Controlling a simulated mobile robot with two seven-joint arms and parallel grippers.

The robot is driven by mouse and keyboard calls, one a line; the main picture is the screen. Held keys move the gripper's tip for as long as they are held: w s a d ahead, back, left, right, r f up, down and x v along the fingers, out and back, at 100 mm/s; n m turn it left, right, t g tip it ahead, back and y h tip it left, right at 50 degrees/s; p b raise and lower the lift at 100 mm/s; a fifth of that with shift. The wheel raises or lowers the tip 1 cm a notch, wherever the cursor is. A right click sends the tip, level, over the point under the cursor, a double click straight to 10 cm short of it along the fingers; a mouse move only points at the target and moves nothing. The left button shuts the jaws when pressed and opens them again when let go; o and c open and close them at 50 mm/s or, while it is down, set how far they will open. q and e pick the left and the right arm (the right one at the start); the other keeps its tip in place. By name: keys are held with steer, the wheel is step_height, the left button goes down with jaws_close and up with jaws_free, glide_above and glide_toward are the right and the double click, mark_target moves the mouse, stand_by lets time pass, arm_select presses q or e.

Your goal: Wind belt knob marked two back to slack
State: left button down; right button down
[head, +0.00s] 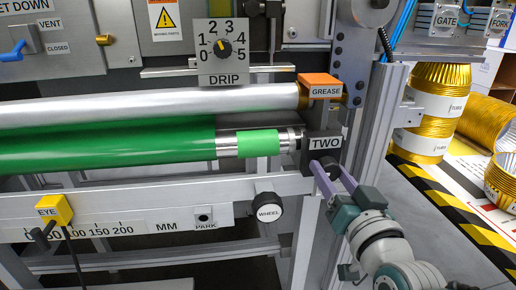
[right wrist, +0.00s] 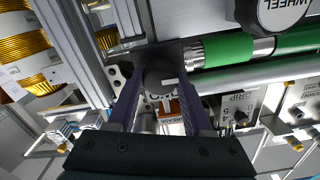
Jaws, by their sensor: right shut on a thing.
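The knob (head: 327,162) is a small dark knob just under a dark block with a plate marked TWO (head: 325,143), at the right end of the green roller. My right gripper (head: 330,172) reaches up from the lower right, with its purple fingers on either side of this knob. In the right wrist view the dark round knob (right wrist: 162,74) sits between the two purple fingers (right wrist: 160,88), and the gripper is shut on it. The fingers hide part of the knob. The green belt (head: 100,148) runs left from a metal shaft with a green sleeve (head: 258,143). My left gripper is not in view.
An orange GREASE block (head: 321,86) sits above the TWO plate. A WHEEL knob (head: 268,208) hangs on the rail to the left of my gripper. A metal post (head: 389,130) stands close on the right. A yellow EYE block (head: 54,209) is at far left.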

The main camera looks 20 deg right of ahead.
steer(key=shift+c, duration=1.5)
jaws_free()
steer(key=shift+s, duration=0.1)
steer(key=shift+s+a, duration=0.1)
steer(key=shift+s, duration=0.2)
steer(key=p+v, duration=0.2)
steer(key=v, duration=0.7)
steer(key=shift+a+r, duration=0.1)
